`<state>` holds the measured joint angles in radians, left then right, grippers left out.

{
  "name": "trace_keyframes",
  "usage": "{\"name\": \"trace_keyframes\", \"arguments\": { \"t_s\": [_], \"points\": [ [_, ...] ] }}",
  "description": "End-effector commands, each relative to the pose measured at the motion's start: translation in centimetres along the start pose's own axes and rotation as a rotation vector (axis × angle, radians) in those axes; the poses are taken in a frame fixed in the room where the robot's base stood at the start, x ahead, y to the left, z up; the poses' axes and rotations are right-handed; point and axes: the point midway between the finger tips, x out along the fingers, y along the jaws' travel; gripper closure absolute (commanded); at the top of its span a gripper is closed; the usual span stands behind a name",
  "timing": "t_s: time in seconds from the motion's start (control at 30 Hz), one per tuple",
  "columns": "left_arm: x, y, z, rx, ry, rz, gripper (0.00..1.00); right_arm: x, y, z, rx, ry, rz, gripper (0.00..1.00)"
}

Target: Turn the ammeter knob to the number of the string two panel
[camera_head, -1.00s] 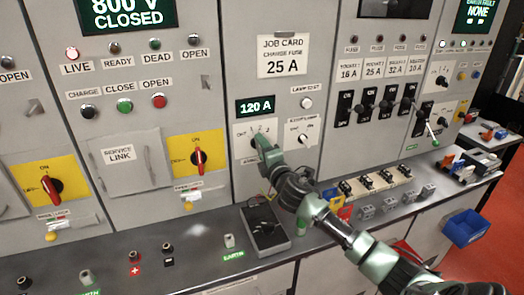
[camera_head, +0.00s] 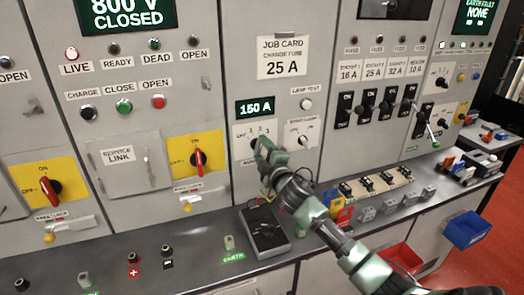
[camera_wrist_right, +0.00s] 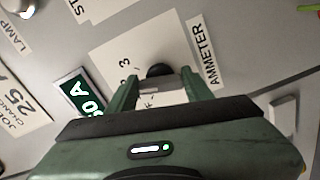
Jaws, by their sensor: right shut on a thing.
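The ammeter knob (camera_wrist_right: 158,70) is a dark round knob on a white plate marked with numbers, beside the AMMETER label (camera_wrist_right: 202,52) in the right wrist view. My right gripper (camera_wrist_right: 160,85) is shut on the knob, a green finger on either side of it. In the head view my right gripper (camera_head: 264,146) covers most of the knob and part of its scale. The knob's pointer is hidden, so its setting cannot be read. The green display (camera_head: 255,107) above reads 150 A. My left gripper is not in view.
A job card (camera_head: 282,57) reads charge fuse 25 A. Another small knob (camera_head: 303,141) sits close to the right of my gripper. A dark box (camera_head: 264,232) stands on the bench below. Switches with levers (camera_head: 364,101) are on the right panel.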

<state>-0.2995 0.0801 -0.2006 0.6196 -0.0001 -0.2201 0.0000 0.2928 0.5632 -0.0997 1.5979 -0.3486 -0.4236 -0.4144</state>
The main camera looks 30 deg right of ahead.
Motion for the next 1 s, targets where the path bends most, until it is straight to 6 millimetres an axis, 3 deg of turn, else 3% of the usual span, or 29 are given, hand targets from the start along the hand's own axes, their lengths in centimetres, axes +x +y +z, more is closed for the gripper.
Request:
{"name": "trace_keyframes", "arguments": {
  "t_s": [0.2, 0.23, 0.3, 0.67, 1.0],
  "points": [
    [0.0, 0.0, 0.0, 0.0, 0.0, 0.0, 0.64, 0.0, -0.1, 0.0, 0.0, -0.001, -0.002, 0.9],
    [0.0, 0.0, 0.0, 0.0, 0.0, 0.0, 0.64, 0.0, -0.1, 0.0, -0.001, -0.001, -0.002, 0.46],
    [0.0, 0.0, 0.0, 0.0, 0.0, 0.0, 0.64, 0.0, -0.1, 0.0, -0.001, -0.001, -0.002, 0.27],
    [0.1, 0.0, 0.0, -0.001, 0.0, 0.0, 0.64, -0.2, -0.1, 0.0, -0.001, 0.0, -0.001, 0.27],
    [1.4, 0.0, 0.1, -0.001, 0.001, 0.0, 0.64, -4.9, -0.4, 0.1, -0.002, 0.0, -0.003, 0.27]
  ]
}}
